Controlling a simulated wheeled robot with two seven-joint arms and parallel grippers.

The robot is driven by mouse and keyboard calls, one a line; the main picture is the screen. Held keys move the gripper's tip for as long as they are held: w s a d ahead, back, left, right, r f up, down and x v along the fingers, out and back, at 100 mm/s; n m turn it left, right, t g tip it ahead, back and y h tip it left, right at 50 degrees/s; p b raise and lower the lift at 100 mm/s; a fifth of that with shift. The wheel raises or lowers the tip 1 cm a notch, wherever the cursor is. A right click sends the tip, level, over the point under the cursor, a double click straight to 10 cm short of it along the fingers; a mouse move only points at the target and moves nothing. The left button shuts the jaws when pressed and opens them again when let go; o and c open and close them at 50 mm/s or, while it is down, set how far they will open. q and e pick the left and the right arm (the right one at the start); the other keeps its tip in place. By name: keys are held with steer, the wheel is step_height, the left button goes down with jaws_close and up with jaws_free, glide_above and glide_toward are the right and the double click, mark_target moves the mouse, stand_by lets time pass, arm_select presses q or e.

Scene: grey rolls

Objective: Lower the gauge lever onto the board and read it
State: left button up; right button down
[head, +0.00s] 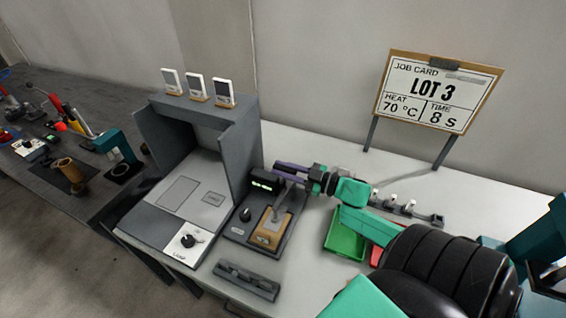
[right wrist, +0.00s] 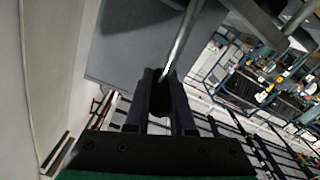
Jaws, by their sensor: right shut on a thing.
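The tan board (head: 270,238) lies on the gauge base. The grey gauge lever (head: 283,203) stands over the board; I cannot tell whether its end touches it. My right gripper (head: 284,172) reaches in from the right beside the display, its purple fingers shut on the lever. In the right wrist view the dark fingers (right wrist: 172,100) close around a metal rod (right wrist: 181,45). My left gripper is not in view.
A grey press-like cabinet (head: 245,125) stands left of the gauge. A dark slotted block (head: 246,281) lies in front. A green tray (head: 344,240) and a small rack (head: 405,211) are to the right.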

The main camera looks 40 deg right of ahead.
steer(key=shift+f, duration=0.15)
steer(key=c, duration=0.8)
jaws_free()
steer(key=shift+o, duration=0.2)
steer(key=shift+s, duration=0.1)
steer(key=b+v, duration=0.1)
steer(key=v, duration=1.3)
steer(key=shift+s+d, duration=0.2)
